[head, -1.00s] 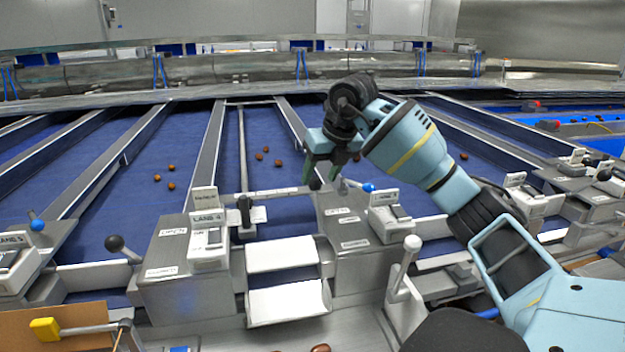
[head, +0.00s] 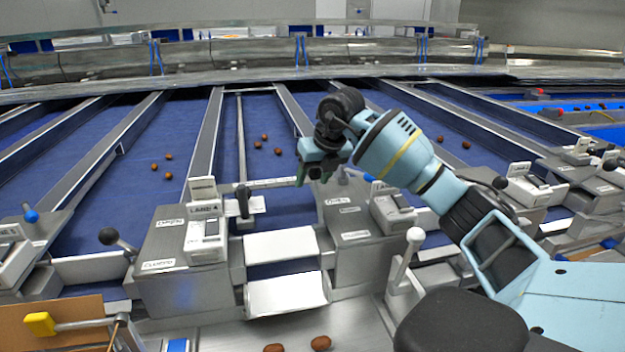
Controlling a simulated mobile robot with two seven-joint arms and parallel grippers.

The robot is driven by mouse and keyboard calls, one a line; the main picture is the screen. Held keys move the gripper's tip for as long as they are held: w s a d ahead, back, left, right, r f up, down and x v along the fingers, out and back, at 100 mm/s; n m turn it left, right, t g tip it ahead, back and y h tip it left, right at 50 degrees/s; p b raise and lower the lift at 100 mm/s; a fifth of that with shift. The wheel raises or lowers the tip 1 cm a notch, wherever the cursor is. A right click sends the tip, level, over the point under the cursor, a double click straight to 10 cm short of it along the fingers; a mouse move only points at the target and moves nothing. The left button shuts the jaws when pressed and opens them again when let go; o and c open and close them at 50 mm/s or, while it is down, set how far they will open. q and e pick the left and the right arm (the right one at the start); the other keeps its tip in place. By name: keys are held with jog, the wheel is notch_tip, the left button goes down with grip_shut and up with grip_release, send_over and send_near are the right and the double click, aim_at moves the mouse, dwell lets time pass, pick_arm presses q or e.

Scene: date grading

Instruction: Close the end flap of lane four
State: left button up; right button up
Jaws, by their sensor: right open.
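The lane four label stands on a white box (head: 206,228) on a grey housing (head: 180,285) with OPEN and CLOSED plates. Beside it, a white upper panel (head: 280,244) and lower panel (head: 287,294) slope at the lane's front end. I cannot tell which panel is the flap. A black upright handle (head: 243,201) stands on a bar behind them. A black-knobbed lever (head: 110,237) sticks out left of the housing. My right gripper (head: 312,178) is open and empty, above and behind the right-hand housing (head: 350,235). My left gripper is not in view.
Several brown dates (head: 265,146) lie on the blue lanes. Two dates (head: 321,343) lie on the metal surface at the front. A white-knobbed lever (head: 413,240) stands right of the panels. A brown board (head: 65,325) with a yellow-ended lever is at lower left.

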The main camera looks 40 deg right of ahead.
jog(key=shift+w+f, duration=0.25)
jog(key=shift+f, duration=0.35)
grip_shut()
